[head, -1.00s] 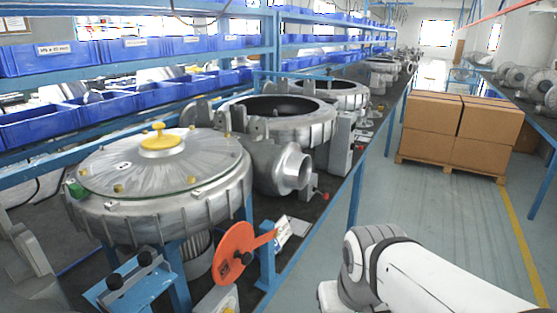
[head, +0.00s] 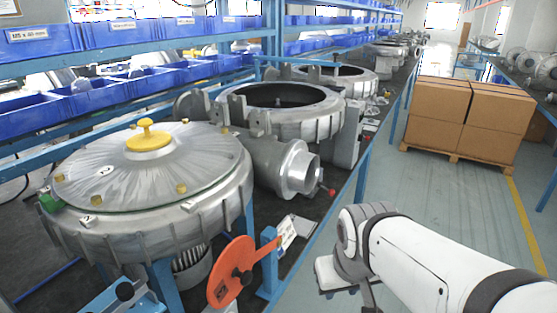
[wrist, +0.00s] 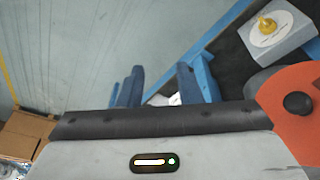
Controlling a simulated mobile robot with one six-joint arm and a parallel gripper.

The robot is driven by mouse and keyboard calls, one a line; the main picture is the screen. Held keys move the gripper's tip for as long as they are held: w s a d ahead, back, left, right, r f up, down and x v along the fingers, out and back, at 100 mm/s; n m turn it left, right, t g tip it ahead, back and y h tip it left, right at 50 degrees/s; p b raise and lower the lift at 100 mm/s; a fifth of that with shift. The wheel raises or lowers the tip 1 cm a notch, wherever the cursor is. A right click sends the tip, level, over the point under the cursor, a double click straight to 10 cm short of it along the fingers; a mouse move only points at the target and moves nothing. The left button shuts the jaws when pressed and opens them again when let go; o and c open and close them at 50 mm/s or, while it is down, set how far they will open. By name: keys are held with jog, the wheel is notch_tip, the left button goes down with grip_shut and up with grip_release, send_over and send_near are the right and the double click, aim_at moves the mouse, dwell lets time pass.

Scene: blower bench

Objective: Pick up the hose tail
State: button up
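I cannot make out a hose tail in either view.
An orange disc (head: 231,272) on a blue bracket stands at the bench's near edge; an orange part (wrist: 296,125) also shows in the wrist view. A blower outlet (head: 300,172) faces the aisle. Stacked cartons (head: 465,118) stand on a pallet. The floor (head: 400,185) between is clear.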

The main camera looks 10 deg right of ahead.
jog(key=w+d+r+n+t+h+p, duration=0.2)
jog(key=w+d+r+n+t+p, duration=0.15)
jog(key=w+d, duration=0.45)
jog(key=n+t+y+p, duration=0.65)
jog(key=n+y, duration=0.65)
jog(key=n, duration=0.9)
send_near(309, 157)
jog(key=w+a+f, duration=0.1)
jog(key=w+a, duration=0.1)
jog(key=shift+m+t, duration=0.35)
jog(key=shift+t, duration=0.05)
jog(key=p+x, duration=0.3)
jog(key=x, duration=0.3)
jog(key=shift+w+a+r, duration=0.1)
jog(key=shift+r, duration=0.05)
jog(key=shift+w+a, duration=0.3)
jog(key=shift+w, duration=0.1)
jog(key=shift+c, duration=0.5)
grip_shut()
